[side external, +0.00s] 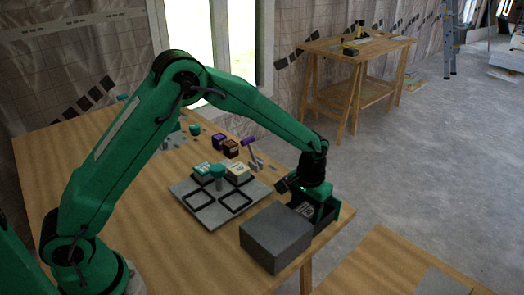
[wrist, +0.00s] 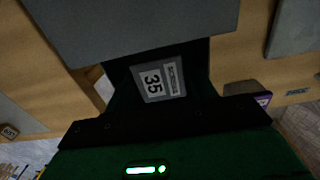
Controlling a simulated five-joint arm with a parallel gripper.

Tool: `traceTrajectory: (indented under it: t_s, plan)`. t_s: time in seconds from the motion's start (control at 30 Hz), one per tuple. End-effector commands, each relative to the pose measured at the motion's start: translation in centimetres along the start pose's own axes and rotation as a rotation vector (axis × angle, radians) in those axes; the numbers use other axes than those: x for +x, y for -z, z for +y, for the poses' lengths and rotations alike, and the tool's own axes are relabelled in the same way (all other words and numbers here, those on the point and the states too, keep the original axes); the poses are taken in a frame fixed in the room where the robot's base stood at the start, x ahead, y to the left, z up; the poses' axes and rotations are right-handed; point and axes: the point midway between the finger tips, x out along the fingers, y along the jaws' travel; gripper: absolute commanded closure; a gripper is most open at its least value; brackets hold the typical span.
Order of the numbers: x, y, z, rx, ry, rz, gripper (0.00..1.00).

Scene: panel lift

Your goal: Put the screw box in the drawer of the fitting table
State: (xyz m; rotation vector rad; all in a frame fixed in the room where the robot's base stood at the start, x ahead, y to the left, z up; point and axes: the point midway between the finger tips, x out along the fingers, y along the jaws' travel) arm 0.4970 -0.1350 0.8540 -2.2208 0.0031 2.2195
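My gripper (side external: 313,203) is low over the front right part of the wooden table (side external: 120,215), right behind a plain grey block (side external: 275,238). I cannot tell whether this surface is the screw box or part of something else. The grey block's flat face (wrist: 130,25) fills the top of the wrist view.
A grey tray (side external: 207,219) with square outlines holds a teal box (side external: 202,170) and a cream box (side external: 237,172). Purple (side external: 218,140) and brown (side external: 230,149) boxes stand behind it. A second wooden table (side external: 357,44) stands far back; another wooden top (side external: 385,265) is at lower right.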

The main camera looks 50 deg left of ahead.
Motion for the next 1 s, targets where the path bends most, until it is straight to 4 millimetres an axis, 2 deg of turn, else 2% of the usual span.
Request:
traceTrajectory:
  t_s: [0.37,0.57,0.77,1.0]
  plan:
    - [-0.1,0.0,0.0,0.0,0.0,0.0,0.4]
    - [-1.2,0.0,0.0,0.0,0.0,0.001,0.4]
    - [-3.7,0.1,0.0,0.0,-0.001,0.004,0.4]
    - [-7.6,0.1,0.0,0.0,-0.001,0.004,0.4]
